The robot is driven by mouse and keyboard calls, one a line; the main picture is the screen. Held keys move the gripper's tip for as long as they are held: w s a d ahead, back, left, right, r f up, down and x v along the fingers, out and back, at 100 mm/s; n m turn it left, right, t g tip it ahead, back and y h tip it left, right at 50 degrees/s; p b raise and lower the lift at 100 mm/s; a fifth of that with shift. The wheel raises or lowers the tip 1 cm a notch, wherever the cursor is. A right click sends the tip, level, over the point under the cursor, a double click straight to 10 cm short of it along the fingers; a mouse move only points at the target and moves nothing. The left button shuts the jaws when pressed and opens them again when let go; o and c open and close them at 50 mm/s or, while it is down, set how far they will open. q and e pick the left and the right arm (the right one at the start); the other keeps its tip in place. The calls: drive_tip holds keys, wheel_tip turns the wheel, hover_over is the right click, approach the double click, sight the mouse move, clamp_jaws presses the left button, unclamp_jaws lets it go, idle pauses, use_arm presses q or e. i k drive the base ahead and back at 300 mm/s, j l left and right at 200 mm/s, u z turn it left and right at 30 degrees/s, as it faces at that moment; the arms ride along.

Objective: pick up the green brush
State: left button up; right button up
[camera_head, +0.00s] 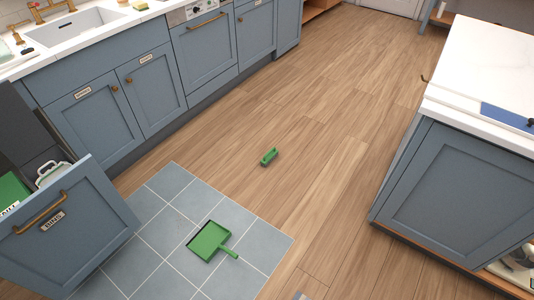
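The green brush (268,157) lies on the wooden floor near the middle of the view, just beyond the corner of the grey tiled patch. It is small and elongated, and nothing covers it. A green dustpan (208,240) with a short handle lies apart from it, nearer and to the left, on the tiles. Neither of my grippers shows in the head view.
An open blue drawer front labelled BINS (62,232) juts out at the left. Blue cabinets (100,108) with a sink line the back left. A white-topped island (455,185) stands at the right. The wooden floor (320,130) between them is clear around the brush.

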sight(269, 156)
drive_tip(key=i+l+u, duration=0.3)
drive_tip(key=i+l, duration=0.2)
drive_tip(key=i, duration=0.25)
drive_tip(key=i+l+u, duration=0.3)
drive_tip(key=i+l, duration=0.35)
